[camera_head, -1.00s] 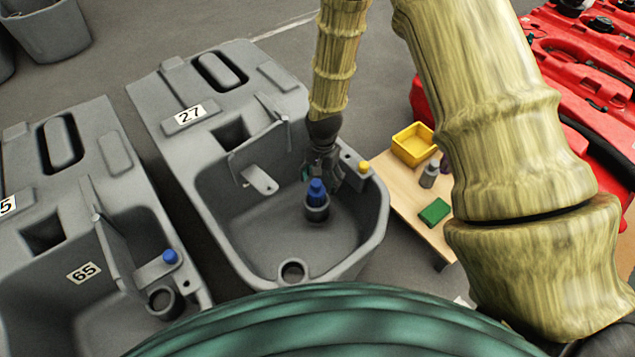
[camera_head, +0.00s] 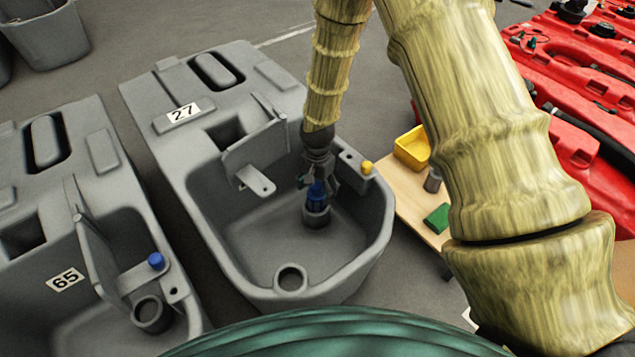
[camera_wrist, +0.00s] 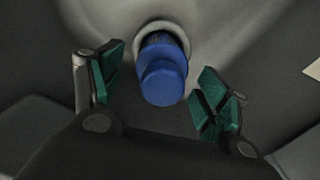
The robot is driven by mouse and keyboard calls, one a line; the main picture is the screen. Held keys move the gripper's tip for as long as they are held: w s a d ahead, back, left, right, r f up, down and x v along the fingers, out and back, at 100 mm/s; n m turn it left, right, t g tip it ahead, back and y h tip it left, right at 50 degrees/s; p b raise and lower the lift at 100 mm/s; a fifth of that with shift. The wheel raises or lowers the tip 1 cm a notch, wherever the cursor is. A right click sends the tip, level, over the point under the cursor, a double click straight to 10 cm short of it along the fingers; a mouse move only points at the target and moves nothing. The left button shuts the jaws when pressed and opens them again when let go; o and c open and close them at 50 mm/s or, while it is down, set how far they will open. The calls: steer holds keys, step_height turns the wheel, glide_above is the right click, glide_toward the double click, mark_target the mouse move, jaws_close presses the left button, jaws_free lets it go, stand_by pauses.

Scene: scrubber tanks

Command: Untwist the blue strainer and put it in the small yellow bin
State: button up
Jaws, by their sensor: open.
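The blue strainer (camera_head: 316,196) stands upright in a grey round socket (camera_head: 317,217) inside the tank marked 27. In the wrist view the strainer (camera_wrist: 163,75) lies beyond and between the green-padded fingers, slightly toward the top. My gripper (camera_head: 318,180) is just above and around the strainer's top in the head view. It is open, with its fingers (camera_wrist: 160,92) spread wide and a visible gap on both sides of the strainer. The small yellow bin (camera_head: 412,148) sits on a wooden table to the right of the tank and looks empty; my arm covers its right part.
The tank's walls and rim (camera_head: 385,215) surround my gripper. A raised grey flap (camera_head: 255,150) stands to its left. A yellow cap (camera_head: 367,168) is on the right rim. A green sponge-like block (camera_head: 437,218) and a grey bottle (camera_head: 432,180) are on the table (camera_head: 405,195).

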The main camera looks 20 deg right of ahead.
mark_target(317, 195)
steer(key=shift+f+b, duration=0.5)
steer(key=shift+f, duration=1.15)
steer(key=c, duration=1.2)
steer(key=shift+n+p, duration=0.8)
steer(key=shift+p, duration=0.15)
steer(key=shift+w+n+p, duration=0.15)
steer(key=shift+n+p, duration=0.45)
steer(key=shift+n, duration=0.1)
steer(key=shift+r+n+p, duration=0.1)
steer(key=shift+n+p, duration=0.4)
steer(key=shift+p, duration=0.1)
steer(key=shift+s+n+p, duration=0.2)
steer(key=shift+n+p, duration=1.15)
steer(key=shift+n, duration=0.15)
steer(key=shift+n+p, duration=0.5)
steer(key=shift+n, duration=0.1)
steer(key=shift+w+a+n+p, duration=0.1)
steer(key=shift+n+p, duration=0.45)
steer(key=shift+n, duration=0.35)
